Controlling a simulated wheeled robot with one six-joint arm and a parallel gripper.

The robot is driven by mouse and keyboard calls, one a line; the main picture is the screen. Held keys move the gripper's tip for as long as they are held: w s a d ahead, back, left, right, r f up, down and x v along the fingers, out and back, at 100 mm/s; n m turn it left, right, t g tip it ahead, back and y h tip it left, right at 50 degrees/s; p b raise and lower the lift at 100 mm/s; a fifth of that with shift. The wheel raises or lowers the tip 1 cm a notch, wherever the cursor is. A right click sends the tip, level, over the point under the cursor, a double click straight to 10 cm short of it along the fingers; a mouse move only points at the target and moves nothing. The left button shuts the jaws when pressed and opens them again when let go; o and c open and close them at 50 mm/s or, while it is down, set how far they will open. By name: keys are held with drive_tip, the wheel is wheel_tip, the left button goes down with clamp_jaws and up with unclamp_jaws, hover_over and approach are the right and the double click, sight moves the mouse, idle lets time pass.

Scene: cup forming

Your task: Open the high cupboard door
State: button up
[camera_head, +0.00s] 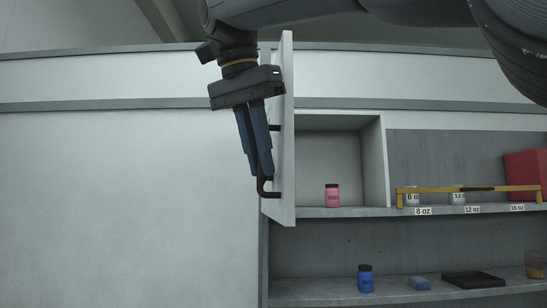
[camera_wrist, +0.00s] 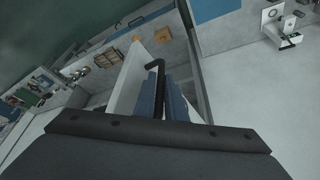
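The high cupboard door (camera_head: 287,130) stands swung far out, seen nearly edge-on in the head view, and its cupboard (camera_head: 335,158) is exposed to the right. The door also shows in the wrist view (camera_wrist: 127,85), left of the fingers. Its black bar handle (camera_head: 262,187) is on the door's left-facing side. My gripper (camera_head: 259,172) points down at this handle. In the wrist view, the blue fingers (camera_wrist: 163,82) lie on either side of the handle (camera_wrist: 158,66) and appear closed on it. The fingers hide part of the handle in the head view.
A pink jar (camera_head: 332,195) stands in the open cupboard. A yellow rail (camera_head: 470,189) runs along the shelf to the right, near a red box (camera_head: 526,173). A blue jar (camera_head: 365,278) stands on the lower shelf. The wall left of the door is bare.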

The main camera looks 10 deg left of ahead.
drive_tip(key=o, duration=0.4)
drive_tip(key=shift+w, duration=0.2)
drive_tip(key=shift+c, duration=0.2)
drive_tip(key=shift+s, duration=0.1)
drive_tip(key=s+a+r, duration=0.1)
drive_tip(key=s+a, duration=0.1)
drive_tip(key=s, duration=0.4)
drive_tip(key=s+a+r, duration=0.1)
drive_tip(key=s+a, duration=0.1)
drive_tip(key=s, duration=0.4)
drive_tip(key=shift+s+a+r, duration=0.2)
drive_tip(key=shift+r, duration=0.1)
